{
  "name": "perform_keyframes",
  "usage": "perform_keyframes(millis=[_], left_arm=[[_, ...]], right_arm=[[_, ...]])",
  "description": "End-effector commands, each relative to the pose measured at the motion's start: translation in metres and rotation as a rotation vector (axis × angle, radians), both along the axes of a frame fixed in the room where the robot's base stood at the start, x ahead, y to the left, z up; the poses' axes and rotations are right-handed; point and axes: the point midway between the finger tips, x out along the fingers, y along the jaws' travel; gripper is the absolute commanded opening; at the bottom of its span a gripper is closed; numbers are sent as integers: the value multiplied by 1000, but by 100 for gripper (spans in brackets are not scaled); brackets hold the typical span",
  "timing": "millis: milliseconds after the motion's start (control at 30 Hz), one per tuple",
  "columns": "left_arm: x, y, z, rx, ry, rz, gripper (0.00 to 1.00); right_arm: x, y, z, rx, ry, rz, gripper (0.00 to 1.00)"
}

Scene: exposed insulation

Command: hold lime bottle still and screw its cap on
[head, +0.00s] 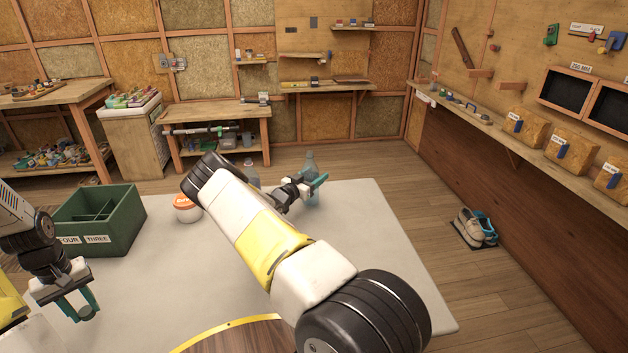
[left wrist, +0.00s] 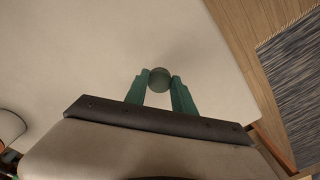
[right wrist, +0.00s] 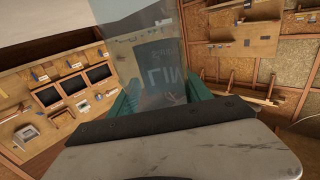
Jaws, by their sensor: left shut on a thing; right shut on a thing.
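The lime bottle (head: 311,166) is clear bluish glass and looks upright at the far side of the pale table. My right gripper (head: 311,187) is shut around its body. In the right wrist view the bottle (right wrist: 150,60) stands between the fingers, with part of a dark label reading "LI" showing. I cannot tell whether its base touches the table. My left gripper (head: 82,307) is low at the left, far from the bottle. In the left wrist view it is shut on a small round grey-green cap (left wrist: 159,80). In the head view the cap is too hidden to make out.
A green crate (head: 122,230) labelled FOUR and THREE stands at the table's left. A white jar with an orange top (head: 186,208) and a grey bottle (head: 252,176) stand further back. My right arm crosses the middle. The pale tabletop (head: 390,250) is clear at right.

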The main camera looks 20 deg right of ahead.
Motion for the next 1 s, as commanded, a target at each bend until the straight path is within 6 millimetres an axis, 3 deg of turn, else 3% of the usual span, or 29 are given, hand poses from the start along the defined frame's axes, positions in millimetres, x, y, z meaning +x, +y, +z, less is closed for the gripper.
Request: perform_keyframes(millis=[167,700,1000], left_arm=[[0,0,0,0,0,0,0],[0,0,0,0,0,0,0],[0,0,0,0,0,0,0]], right_arm=[[-4,2,24,2,1,0,19],[-125,40,34,1,3,1,19],[-152,48,37,0,1,1,19]])
